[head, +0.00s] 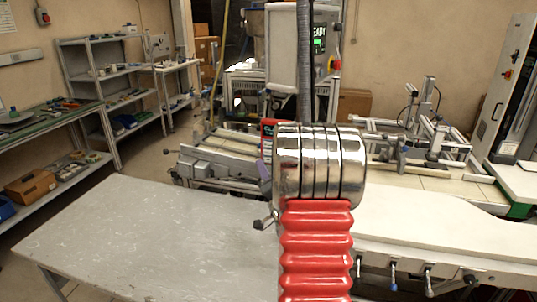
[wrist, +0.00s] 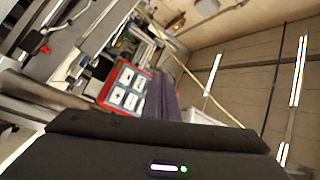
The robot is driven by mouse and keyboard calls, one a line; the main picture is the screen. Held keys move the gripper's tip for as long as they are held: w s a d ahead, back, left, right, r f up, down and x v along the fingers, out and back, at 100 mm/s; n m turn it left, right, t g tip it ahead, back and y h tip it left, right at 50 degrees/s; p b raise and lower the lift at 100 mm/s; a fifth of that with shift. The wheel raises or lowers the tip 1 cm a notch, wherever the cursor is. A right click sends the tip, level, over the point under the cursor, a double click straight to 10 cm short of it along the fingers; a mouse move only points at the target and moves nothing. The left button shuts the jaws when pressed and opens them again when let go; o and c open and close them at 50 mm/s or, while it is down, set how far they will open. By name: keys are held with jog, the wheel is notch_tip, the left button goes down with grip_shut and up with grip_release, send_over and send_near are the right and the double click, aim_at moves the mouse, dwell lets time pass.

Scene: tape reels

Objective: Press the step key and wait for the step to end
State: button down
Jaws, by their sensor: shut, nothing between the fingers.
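A red-framed key panel (wrist: 125,88) with several white keys shows in the wrist view; one key bears a plus sign, and I cannot tell which is the step key. In the head view the panel (head: 269,126) is partly hidden behind my arm. My gripper (wrist: 166,84) shows as purple fingers, shut and empty, close beside the panel's right edge in the wrist view. In the head view a bit of purple finger (head: 265,172) shows left of my arm, below the panel. I cannot tell whether the fingers touch a key.
A machine cabinet (head: 295,50) stands behind, with a dark display (head: 319,40) showing green letters, partly hidden. A grey table (head: 140,235) lies front left, mostly bare. A pale worktop (head: 440,225) with levers below its edge is at right. Shelves (head: 90,90) stand left.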

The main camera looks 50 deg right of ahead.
aim_at(268, 153)
jog(key=shift+w+d, duration=0.4)
jog(key=shift+d, duration=0.4)
jog(key=shift+w+d, duration=0.4)
jog(key=shift+d, duration=0.35)
jog(key=shift+w+d, duration=0.4)
jog(key=shift+d, duration=0.4)
dwell(0.3)
jog(key=shift+w+d+r, duration=0.1)
jog(key=shift+w+d, duration=0.1)
jog(key=shift+d, duration=0.15)
